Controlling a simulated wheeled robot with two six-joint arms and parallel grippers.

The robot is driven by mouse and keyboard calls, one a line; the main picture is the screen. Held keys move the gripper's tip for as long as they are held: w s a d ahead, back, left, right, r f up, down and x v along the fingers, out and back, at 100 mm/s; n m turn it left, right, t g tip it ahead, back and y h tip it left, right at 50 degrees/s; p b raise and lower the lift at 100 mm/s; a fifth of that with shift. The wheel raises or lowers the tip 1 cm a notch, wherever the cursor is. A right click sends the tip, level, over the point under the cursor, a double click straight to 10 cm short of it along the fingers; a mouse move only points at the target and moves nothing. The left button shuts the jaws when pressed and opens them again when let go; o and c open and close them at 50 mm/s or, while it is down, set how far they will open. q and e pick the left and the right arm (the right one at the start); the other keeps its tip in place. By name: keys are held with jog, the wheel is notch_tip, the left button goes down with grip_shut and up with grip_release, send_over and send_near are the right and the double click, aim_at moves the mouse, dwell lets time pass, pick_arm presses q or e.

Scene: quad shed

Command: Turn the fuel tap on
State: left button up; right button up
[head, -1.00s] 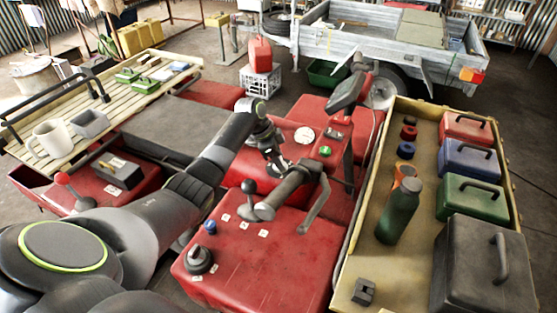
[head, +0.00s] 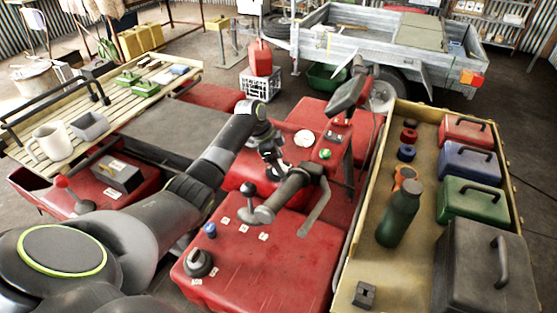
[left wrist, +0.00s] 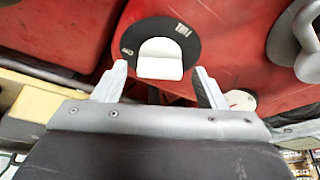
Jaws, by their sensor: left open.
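The fuel tap shows in the left wrist view as a black round plate with pale markings (left wrist: 188,50) and a pale, round-topped knob (left wrist: 160,58) on the red bodywork. My left gripper (left wrist: 160,88) is open. Its two fingertips are apart, one to each side of the knob's lower end, with a gap visible on both sides. In the head view my left gripper (head: 270,158) is over the middle of the red quad (head: 265,270), behind the handlebar grip, and it hides the tap there. My right gripper is not in view.
The handlebar grip (head: 292,186) and its lever (head: 315,208) stand close in front of my left gripper. A white dial (head: 304,138) and green button (head: 325,154) lie to its right. A tan tray (head: 365,255) holds a green bottle (head: 398,215) and several boxes.

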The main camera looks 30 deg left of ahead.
pick_arm(q)
jog(key=b+v, duration=0.3)
jog(key=v, duration=1.4)
jog(key=shift+r+b, duration=0.3)
jog(key=shift+w+f, duration=0.1)
